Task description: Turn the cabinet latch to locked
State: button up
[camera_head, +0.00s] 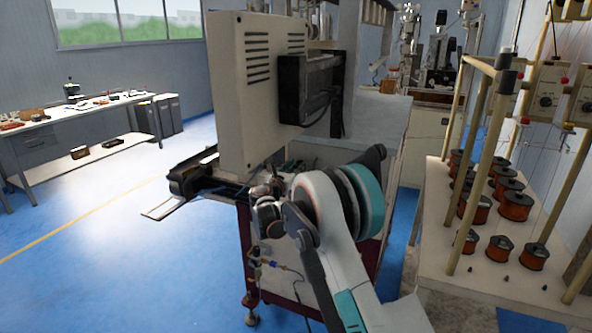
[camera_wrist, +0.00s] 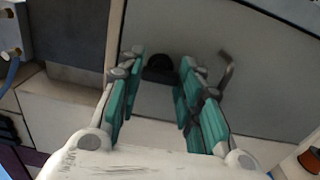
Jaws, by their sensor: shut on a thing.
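In the wrist view, the cabinet latch (camera_wrist: 160,70) is a small dark knob on a grey cabinet panel (camera_wrist: 265,105). My gripper (camera_wrist: 160,80) faces the panel, with its teal-padded fingers on either side of the latch and closed on it. The fingertips partly cover the latch's sides, and its turn angle is hard to read. In the head view my arm reaches to the winder machine's cabinet base (camera_head: 245,240). My arm hides the latch and gripper there.
In the head view, a rack of copper spools (camera_head: 497,247) stands close on the right. A workbench (camera_head: 60,115) is far left, with open blue floor (camera_head: 120,260) between.

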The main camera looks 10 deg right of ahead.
jog(key=shift+n, duration=0.3)
jog(key=n, duration=0.3)
jog(key=shift+n+p, duration=0.35)
jog(key=shift+n, duration=0.05)
jog(key=n, duration=0.4)
jog(key=shift+n, duration=0.3)
jog(key=n, duration=0.4)
jog(key=shift+p, duration=0.4)
jog(key=shift+n, duration=2.2)
jog(key=o, duration=1.1)
jog(key=shift+a, duration=0.1)
jog(key=shift+c, duration=0.2)
